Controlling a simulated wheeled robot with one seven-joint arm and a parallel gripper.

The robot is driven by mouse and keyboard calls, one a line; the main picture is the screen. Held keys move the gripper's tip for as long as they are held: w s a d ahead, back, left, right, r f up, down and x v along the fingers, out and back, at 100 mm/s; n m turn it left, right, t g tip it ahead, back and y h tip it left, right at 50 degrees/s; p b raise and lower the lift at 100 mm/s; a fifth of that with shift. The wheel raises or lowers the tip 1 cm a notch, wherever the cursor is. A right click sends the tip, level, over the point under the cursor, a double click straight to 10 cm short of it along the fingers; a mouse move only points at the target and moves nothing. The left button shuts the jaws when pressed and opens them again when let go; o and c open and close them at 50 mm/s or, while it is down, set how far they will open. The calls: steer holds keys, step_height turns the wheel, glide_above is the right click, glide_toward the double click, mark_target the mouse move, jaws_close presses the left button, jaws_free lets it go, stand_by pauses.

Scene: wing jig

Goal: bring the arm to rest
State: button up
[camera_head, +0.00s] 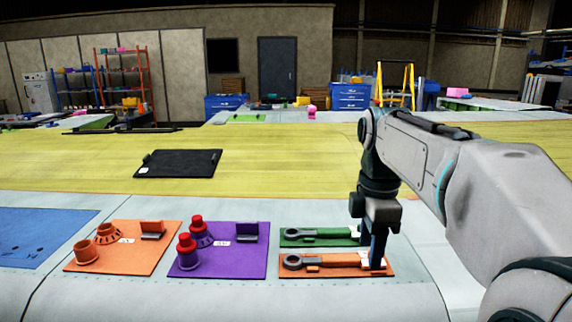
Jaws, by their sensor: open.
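My arm reaches in from the right, bent at the elbow, with its wrist pointing down. My gripper (377,258) is open, its fingers low at the right end of the orange tool board (313,271). A wrench-like tool (330,263) lies along that board, and its right end is close to my fingers. I cannot tell whether the fingers touch the tool or the board. A green board (296,241) with a similar tool (320,233) lies just behind, partly hidden by my gripper.
Left of these lie a purple board (255,265) with red-topped parts, an orange board (140,262) with orange parts and a blue mat (38,232). A black clipboard (180,163) lies on the yellow surface (270,150) behind. The yellow surface is otherwise largely clear.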

steer(key=s+f+m+t, duration=0.3)
steer(key=s+f+m, duration=1.1)
steer(key=m, duration=0.3)
steer(key=shift+s+a+f+m, duration=0.2)
steer(key=shift+s+f+m, duration=0.1)
steer(key=shift+f+m, duration=0.15)
